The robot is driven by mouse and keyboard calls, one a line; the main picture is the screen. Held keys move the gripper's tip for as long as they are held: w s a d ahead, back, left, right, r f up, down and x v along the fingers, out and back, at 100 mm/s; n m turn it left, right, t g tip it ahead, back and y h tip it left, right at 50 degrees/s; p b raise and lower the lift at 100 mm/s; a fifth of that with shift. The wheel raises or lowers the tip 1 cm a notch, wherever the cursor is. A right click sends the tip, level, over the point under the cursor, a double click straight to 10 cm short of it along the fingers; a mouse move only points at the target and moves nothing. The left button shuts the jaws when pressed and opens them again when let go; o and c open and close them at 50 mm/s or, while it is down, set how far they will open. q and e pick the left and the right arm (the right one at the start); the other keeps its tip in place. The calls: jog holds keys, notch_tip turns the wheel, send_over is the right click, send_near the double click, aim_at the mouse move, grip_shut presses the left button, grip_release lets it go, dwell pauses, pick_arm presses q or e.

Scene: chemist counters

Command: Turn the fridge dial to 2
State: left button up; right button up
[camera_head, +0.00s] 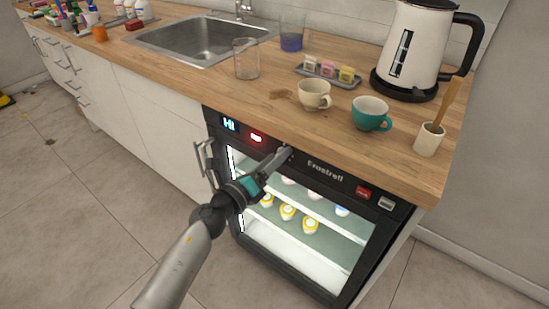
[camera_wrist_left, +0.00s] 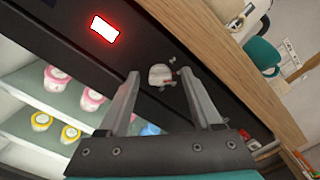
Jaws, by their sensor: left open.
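The small under-counter fridge (camera_head: 300,163) has a dark control panel above its glass front. In the left wrist view, a small pale grey round dial (camera_wrist_left: 160,76) sits on the panel, with small marks beside it and a red spot at its lower edge. The number it points to is too small to read. In the head view my left gripper (camera_head: 284,153) is at the panel and hides the dial. Its fingers are open, one on each side of the dial in the left wrist view; contact cannot be told. My right gripper is out of view.
A blue display (camera_head: 229,124) reads like "HI", beside a lit red indicator (camera_head: 256,137). The wooden countertop (camera_head: 330,130) overhangs the panel, carrying a teal cup (camera_head: 370,113), a cream cup (camera_head: 314,94) and a kettle (camera_head: 414,45). A door handle (camera_head: 206,163) stands at the fridge's left.

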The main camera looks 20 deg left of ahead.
pick_arm(q)
grip_shut()
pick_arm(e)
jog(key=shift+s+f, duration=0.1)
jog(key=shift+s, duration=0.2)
pick_arm(q)
jog(key=shift+n, duration=0.3)
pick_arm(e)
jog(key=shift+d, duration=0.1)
pick_arm(q)
jog(key=shift+a+f+n+p, duration=0.1)
jog(key=shift+n+p, duration=2.05)
jog(key=shift+n, duration=1.95)
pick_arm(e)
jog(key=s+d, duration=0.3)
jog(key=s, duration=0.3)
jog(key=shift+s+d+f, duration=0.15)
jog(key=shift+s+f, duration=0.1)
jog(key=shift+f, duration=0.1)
